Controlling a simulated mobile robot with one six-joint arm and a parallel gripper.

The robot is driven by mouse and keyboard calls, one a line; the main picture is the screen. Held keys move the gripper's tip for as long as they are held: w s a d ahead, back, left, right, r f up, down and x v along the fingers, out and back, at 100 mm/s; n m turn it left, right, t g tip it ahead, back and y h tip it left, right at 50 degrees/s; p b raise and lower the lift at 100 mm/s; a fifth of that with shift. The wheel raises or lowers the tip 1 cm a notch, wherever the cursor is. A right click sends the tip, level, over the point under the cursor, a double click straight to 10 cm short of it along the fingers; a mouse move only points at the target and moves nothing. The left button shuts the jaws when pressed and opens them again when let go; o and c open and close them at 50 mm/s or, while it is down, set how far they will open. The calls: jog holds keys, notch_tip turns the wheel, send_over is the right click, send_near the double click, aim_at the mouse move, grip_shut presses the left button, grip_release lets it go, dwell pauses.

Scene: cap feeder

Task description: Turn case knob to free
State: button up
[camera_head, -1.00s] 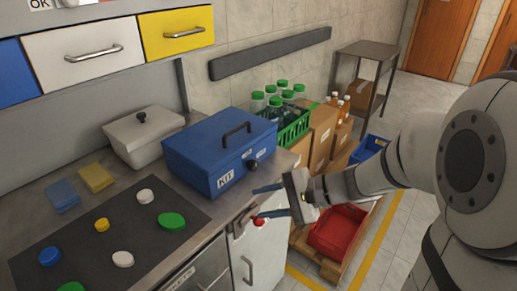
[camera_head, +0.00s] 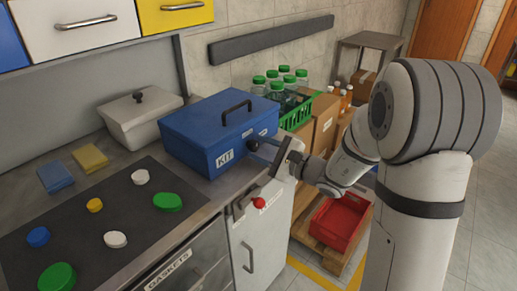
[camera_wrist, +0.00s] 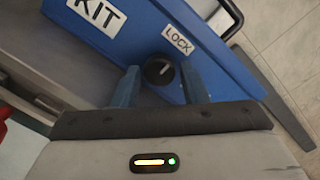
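The blue case (camera_head: 205,140) labelled KIT stands closed on the counter, its black handle on the lid. In the wrist view the case front (camera_wrist: 140,40) shows KIT and LOCK labels. The black round knob (camera_wrist: 159,71) sits below the LOCK label, with a pale mark on its face. My gripper (camera_wrist: 160,85) has its two blue fingers apart, one on each side of the knob. I cannot tell whether they touch it. In the head view my gripper (camera_head: 262,150) is at the case's right front, and its fingers mostly hide the knob.
A red knob (camera_head: 259,203) is on the cabinet front below. Caps lie on a dark mat (camera_head: 100,220) at left. A white lidded box (camera_head: 142,120) stands behind. A green crate of bottles (camera_head: 296,118) and cardboard boxes are right of the case.

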jog(key=shift+w+a, duration=0.15)
jog(key=shift+a, duration=0.1)
jog(key=shift+c, duration=0.5)
jog(key=c, duration=0.6)
